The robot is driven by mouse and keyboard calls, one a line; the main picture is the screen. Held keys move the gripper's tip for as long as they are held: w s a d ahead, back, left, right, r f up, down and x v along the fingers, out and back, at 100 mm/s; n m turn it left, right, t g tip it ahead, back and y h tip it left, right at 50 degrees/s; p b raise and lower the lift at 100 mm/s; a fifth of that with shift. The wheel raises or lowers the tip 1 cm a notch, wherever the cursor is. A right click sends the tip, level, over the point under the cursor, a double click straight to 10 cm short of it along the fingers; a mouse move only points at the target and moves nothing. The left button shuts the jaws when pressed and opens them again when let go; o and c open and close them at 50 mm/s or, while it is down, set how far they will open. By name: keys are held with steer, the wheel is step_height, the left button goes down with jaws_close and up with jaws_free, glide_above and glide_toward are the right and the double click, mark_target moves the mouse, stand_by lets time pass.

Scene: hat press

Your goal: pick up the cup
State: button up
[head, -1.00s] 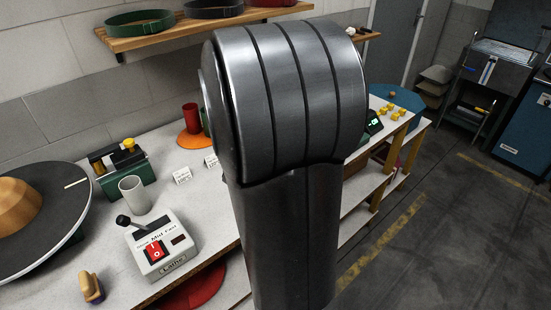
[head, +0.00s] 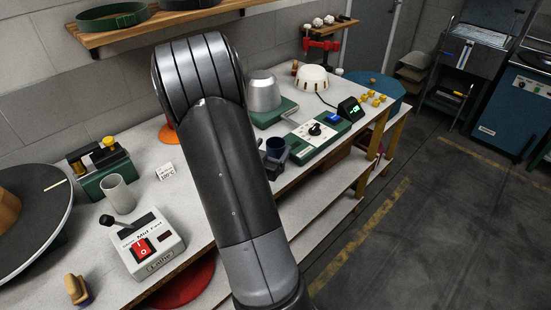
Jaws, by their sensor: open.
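Dark finger-like parts of my gripper (head: 273,164) show beside my arm, right at the near side of the cup. The gripper looks open; whether it touches the cup cannot be told. Most of the gripper and wrist is hidden behind my arm. A pale grey, open-topped cylinder (head: 118,194) stands upright on the left part of the bench, away from the gripper.
A green-and-white control box (head: 318,133) and a metal dome on a green base (head: 263,92) stand close to the cup. A lathe switch box (head: 146,243) and a round dark disc (head: 30,215) are at left. The floor at right is clear.

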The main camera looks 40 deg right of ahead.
mark_target(279, 139)
steer(key=x, duration=0.4)
steer(key=shift+w+d, duration=0.15)
steer(key=shift+d, duration=0.25)
steer(key=shift+c, duration=0.5)
steer(key=c, duration=1.3)
steer(key=s+d+r, duration=0.3)
steer(key=s+r, duration=0.8)
steer(key=shift+d, duration=0.4)
